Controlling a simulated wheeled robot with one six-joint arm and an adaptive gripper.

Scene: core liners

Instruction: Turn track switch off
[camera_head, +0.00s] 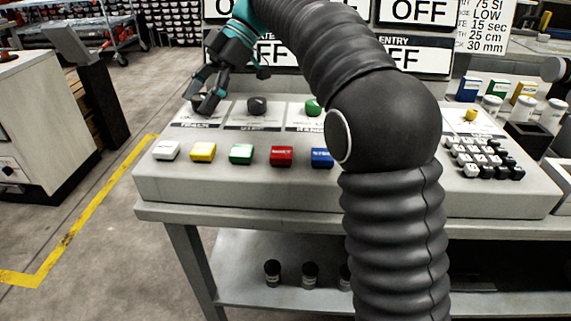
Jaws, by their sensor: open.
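The track switch (199,98) is a dark knob on a white plate marked TRACK, at the left end of the sloped grey console. My gripper (203,93), teal with dark fingers, is open and reaches down over this knob from above. Its fingers cover much of the knob, so its turn position is hidden. I cannot tell whether the fingers touch it.
A second black knob (257,105) and a green knob (313,107) stand to the right. In front are white (166,150), yellow (203,152), green (241,154), red (281,156) and blue (321,158) buttons. OFF signs (418,12) stand behind. A keypad (484,157) is at right.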

